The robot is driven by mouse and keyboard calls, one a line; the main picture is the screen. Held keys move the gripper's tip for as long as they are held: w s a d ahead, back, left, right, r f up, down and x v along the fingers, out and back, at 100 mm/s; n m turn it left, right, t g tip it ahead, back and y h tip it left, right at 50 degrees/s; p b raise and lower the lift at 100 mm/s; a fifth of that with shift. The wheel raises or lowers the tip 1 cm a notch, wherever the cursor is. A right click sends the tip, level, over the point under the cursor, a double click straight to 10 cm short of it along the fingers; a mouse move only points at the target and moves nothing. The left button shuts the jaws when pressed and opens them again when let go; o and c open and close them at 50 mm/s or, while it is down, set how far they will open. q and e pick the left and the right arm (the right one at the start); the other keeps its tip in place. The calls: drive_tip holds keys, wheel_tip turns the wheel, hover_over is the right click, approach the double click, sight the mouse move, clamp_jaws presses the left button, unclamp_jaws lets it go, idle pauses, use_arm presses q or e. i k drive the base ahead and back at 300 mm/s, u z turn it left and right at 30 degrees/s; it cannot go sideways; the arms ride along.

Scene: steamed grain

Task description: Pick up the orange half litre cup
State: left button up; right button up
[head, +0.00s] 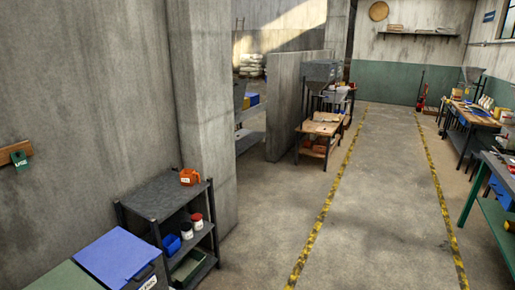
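A small orange cup (189,177) stands on the top shelf of a dark metal rack (160,197) at the lower left. It sits near the back right corner of that shelf, close to the concrete pillar. Its markings are too small to read. Neither of my grippers shows in the head view.
Jars (197,221) and a blue container (171,243) sit on the rack's middle shelf, with a green tray (187,265) below. A blue-lidded bin (115,255) stands in front. A pillar (205,100) rises behind. The yellow-lined aisle (375,200) is clear; benches (490,200) line the right.

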sight(188, 178)
drive_tip(key=u, duration=0.1)
drive_tip(key=i, duration=2.15)
drive_tip(key=u, duration=0.45)
